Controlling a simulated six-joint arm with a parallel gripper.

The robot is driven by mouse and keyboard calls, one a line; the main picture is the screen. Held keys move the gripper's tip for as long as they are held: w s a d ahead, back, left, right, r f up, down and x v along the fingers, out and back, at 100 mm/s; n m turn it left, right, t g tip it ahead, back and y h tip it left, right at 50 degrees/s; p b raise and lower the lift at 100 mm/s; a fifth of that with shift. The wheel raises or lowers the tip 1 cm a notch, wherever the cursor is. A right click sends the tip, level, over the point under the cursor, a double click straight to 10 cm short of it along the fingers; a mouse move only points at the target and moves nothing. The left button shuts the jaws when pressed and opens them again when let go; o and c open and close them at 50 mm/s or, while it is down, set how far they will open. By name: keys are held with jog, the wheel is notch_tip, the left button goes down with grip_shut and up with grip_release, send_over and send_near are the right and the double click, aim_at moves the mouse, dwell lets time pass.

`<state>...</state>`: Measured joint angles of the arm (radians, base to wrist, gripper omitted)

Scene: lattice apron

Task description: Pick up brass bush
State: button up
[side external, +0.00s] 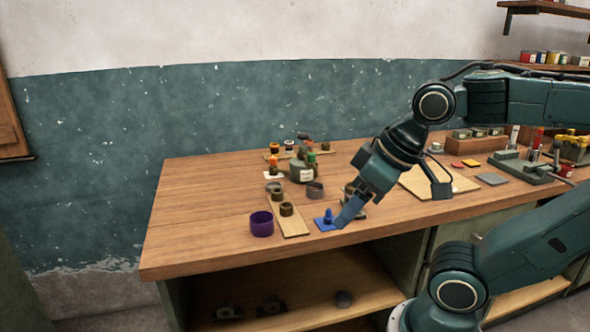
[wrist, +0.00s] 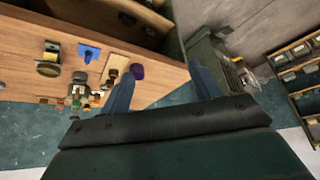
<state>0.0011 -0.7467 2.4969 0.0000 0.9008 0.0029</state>
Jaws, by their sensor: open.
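My gripper (side external: 346,216) points down and left over the front of the bench, close to a blue piece with a peg (side external: 326,219). In the wrist view its two blue fingers (wrist: 163,76) are spread with nothing between them. Two brownish ring-shaped pieces (side external: 286,209) sit on a narrow wooden strip (side external: 295,228), left of my gripper. An olive-brown round piece (wrist: 48,68) shows at the left of the wrist view; its counterpart in the side view is partly hidden behind my gripper. I cannot tell for certain which is the brass bush.
A purple cup (side external: 262,224) stands left of the strip. A grey-green jar (side external: 301,172) and small coloured-top bottles stand behind. A flat board (side external: 412,183) and a grey-green fixture (side external: 520,170) lie to the right. The bench's left end (side external: 190,230) is clear.

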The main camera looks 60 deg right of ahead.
jog(key=m+g, duration=0.6)
jog(key=m, duration=1)
send_over(286, 209)
jog(key=d, duration=0.2)
notch_tip(286, 209, down, 7)
jog(key=shift+w+r, duration=0.2)
jog(key=shift+w, duration=0.2)
jog(key=shift+f, duration=0.1)
jog(key=shift+f, duration=4.2)
